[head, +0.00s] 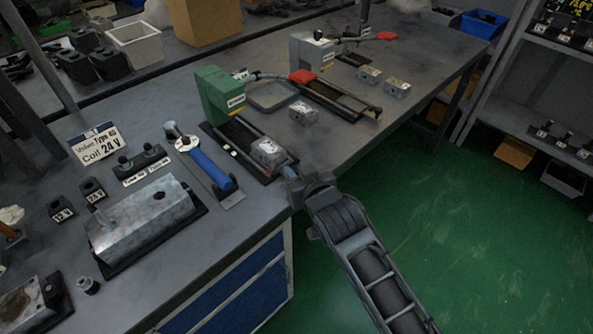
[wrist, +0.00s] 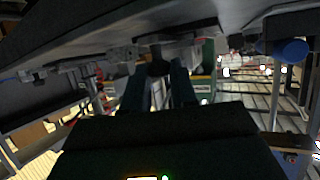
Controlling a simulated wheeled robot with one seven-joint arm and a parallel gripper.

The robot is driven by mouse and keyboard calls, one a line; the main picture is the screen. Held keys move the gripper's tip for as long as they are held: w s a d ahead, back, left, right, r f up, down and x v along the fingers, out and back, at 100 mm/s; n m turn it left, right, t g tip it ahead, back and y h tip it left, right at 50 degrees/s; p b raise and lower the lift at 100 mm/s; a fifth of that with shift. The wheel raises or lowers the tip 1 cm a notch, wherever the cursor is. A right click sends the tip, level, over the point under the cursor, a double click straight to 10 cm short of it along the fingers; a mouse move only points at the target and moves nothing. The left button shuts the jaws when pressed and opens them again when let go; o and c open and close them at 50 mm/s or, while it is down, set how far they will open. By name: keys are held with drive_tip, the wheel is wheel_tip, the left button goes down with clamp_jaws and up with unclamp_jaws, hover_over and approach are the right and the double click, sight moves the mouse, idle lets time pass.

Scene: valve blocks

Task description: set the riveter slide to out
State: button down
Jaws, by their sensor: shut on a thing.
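A green riveter (head: 220,95) stands on the bench, with a dark slide track (head: 238,137) running from it toward the bench's front edge. A silver valve block (head: 268,152) sits near the track's front end. My gripper (head: 290,173) is at that front end, by the bench edge. In the wrist view my gripper's fingers (wrist: 158,82) are shut around a dark round knob (wrist: 157,66) of the slide. The green riveter (wrist: 206,72) shows behind them there. The knob is hidden in the head view.
A blue-handled tool (head: 210,168) lies left of the track. The green floor (head: 470,230) at right is clear.

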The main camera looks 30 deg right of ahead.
drive_tip(key=c, duration=0.9)
unclamp_jaws()
drive_tip(key=shift+s+d, duration=0.1)
drive_tip(key=shift+s, duration=0.05)
drive_tip(key=shift+c, duration=0.2)
drive_tip(key=shift+s, duration=0.1)
drive_tip(key=v, duration=0.7)
drive_tip(key=shift+s+r+b, duration=0.2)
drive_tip(key=shift+s+b, duration=0.05)
drive_tip(key=shift+b, duration=0.1)
